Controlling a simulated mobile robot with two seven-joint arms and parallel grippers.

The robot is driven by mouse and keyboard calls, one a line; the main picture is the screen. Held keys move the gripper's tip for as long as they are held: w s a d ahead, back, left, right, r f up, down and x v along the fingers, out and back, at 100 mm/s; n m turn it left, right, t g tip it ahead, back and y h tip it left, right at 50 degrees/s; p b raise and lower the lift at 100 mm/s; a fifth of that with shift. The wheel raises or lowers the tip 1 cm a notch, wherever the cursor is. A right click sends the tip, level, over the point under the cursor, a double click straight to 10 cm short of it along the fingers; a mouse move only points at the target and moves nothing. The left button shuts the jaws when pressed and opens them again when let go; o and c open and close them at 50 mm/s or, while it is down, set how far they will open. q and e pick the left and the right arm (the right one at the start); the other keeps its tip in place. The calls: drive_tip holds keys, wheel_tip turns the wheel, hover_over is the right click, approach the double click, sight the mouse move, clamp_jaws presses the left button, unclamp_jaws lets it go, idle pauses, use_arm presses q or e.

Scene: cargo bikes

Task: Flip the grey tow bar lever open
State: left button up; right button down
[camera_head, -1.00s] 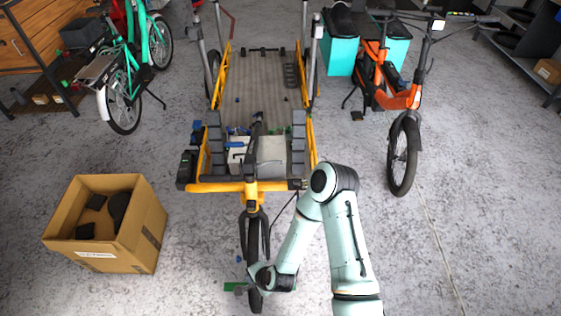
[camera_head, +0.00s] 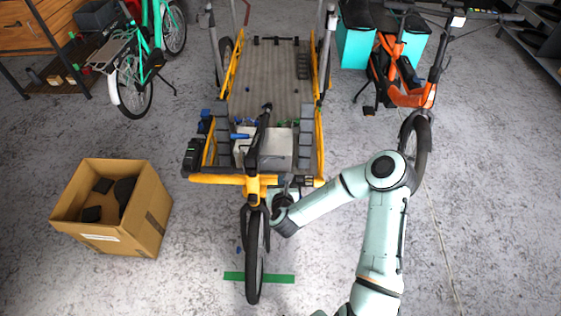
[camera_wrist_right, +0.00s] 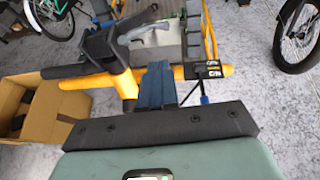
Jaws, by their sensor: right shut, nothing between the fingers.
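My right gripper (camera_head: 285,192) is by the front yellow crossbar (camera_head: 215,179) of the cargo bike, just right of the upright dark bar (camera_head: 259,135). In the right wrist view its dark blue fingers (camera_wrist_right: 158,82) are together and empty, in front of the yellow crossbar (camera_wrist_right: 75,83). The dark bar (camera_wrist_right: 100,42) stands to their left, and a grey piece (camera_wrist_right: 150,27) shows behind them. I cannot tell for sure which part is the grey tow bar lever. The fingers may hide part of the bar. My left gripper is not in view.
A cardboard box (camera_head: 150,215) with dark items stands on the floor at left. An orange bike (camera_head: 405,90) stands at right and a teal bike (camera_head: 140,65) at back left. The front wheel (camera_head: 254,265) stands over a green strip (camera_head: 281,278). Floor between is clear.

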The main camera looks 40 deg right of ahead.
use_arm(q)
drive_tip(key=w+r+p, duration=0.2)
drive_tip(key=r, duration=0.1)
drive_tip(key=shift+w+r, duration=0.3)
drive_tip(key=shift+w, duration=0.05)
use_arm(e)
drive_tip(key=r+x, duration=0.2)
drive_tip(key=x, duration=0.7)
drive_tip(key=shift+x, duration=0.85)
drive_tip(key=shift+r, duration=0.2)
